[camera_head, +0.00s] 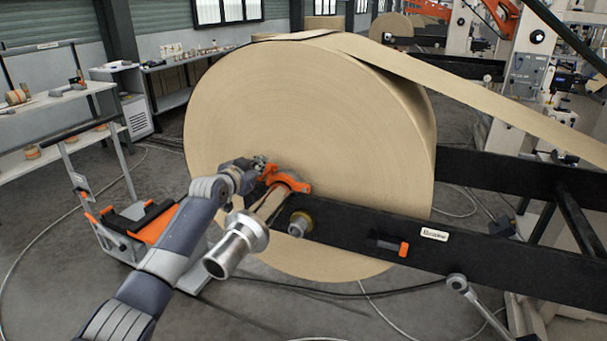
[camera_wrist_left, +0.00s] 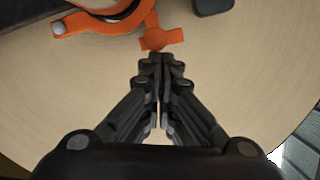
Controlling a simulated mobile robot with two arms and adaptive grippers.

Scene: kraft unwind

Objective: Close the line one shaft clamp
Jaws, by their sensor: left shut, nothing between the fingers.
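The orange shaft clamp (camera_head: 287,179) sits around the shaft (camera_head: 270,204) in front of the face of the big kraft paper roll (camera_head: 310,110). In the left wrist view the clamp (camera_wrist_left: 105,19) shows at the top, with an orange tab (camera_wrist_left: 157,39) just beyond my fingertips. My left gripper (camera_head: 262,164) is at the clamp's upper left, in front of the roll face. In the left wrist view its fingers (camera_wrist_left: 161,62) are together and empty. I cannot tell whether the fingertips touch the tab. Whether the clamp is fully closed is unclear. My right gripper is not in view.
The black unwind arm (camera_head: 470,245) runs from the shaft to the right. A silver shaft end (camera_head: 237,245) sticks out toward me. A cart with orange parts (camera_head: 140,225) stands left of my arm. Shelves (camera_head: 60,105) stand at the far left. Cables lie on the floor.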

